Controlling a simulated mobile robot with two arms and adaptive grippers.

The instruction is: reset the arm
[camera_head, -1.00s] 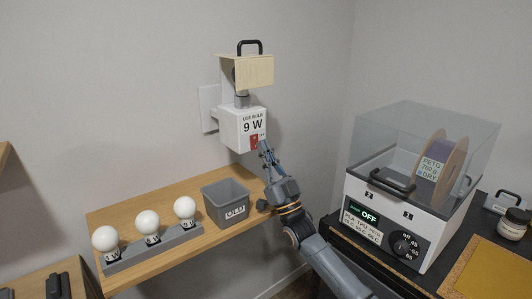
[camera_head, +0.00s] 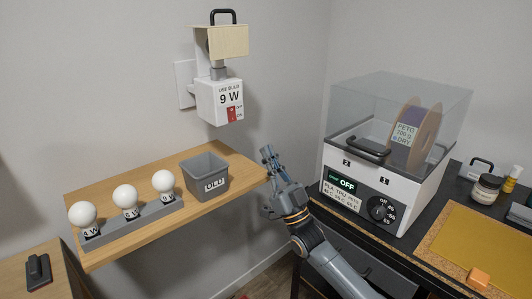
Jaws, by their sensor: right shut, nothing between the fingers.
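My right gripper (camera_head: 268,154) is shut and empty. It points up in front of the wall, just past the right end of the wooden shelf (camera_head: 150,233) and clear of it. The white lamp box (camera_head: 219,101) marked "USE BULB 9 W" is on the wall up and left of the gripper, apart from it. A red switch (camera_head: 232,114) is on its front. A wooden shade with a black handle (camera_head: 222,42) sits above the box. My left gripper is not in view.
A grey bin (camera_head: 205,177) marked "OLD" and a grey holder with several white bulbs (camera_head: 125,197) stand on the shelf. A filament dryer (camera_head: 365,187) reading "OFF" stands on the black table at right. A yellow mat (camera_head: 475,240) and an orange block (camera_head: 479,278) lie there.

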